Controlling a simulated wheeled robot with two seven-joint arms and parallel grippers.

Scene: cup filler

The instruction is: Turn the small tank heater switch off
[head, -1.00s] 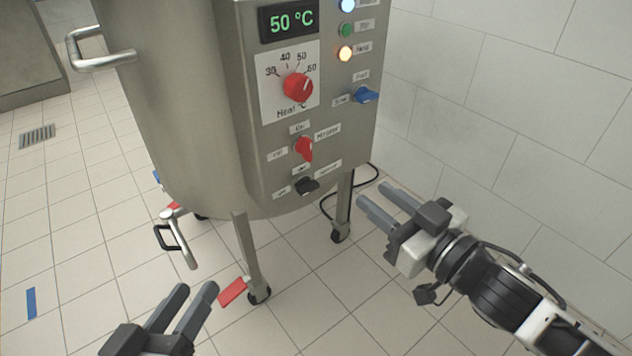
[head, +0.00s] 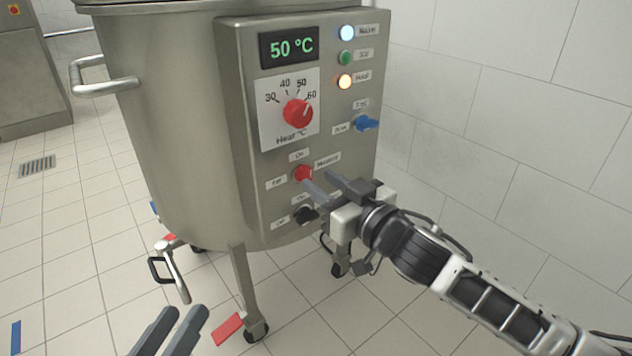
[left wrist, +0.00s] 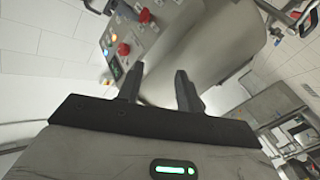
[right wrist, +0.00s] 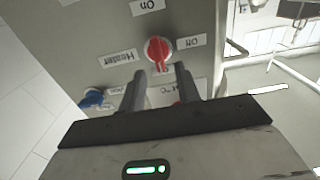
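The steel tank (head: 165,120) carries a control panel (head: 245,190). Its red rotary switch (head: 303,173) has "Off" on its left and a label that reads "Heater" on its right. In the upside-down right wrist view, the red switch (right wrist: 158,49) has its white mark pointing down, between my fingers, away from "Off". My right gripper (head: 320,180) is open, with its fingertips close in front of the switch; I cannot tell if they touch. The fingers straddle the lower end of the switch in the right wrist view. My left gripper (head: 180,313) is open and empty, low in front of the tank.
Above are a "50 °C" display (head: 289,47), a red heat dial (head: 298,113) and a lit orange lamp (head: 345,81). A blue switch (head: 367,123) is at the right, a black switch (head: 306,214) below. A drain valve (head: 174,268) sticks out low left.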

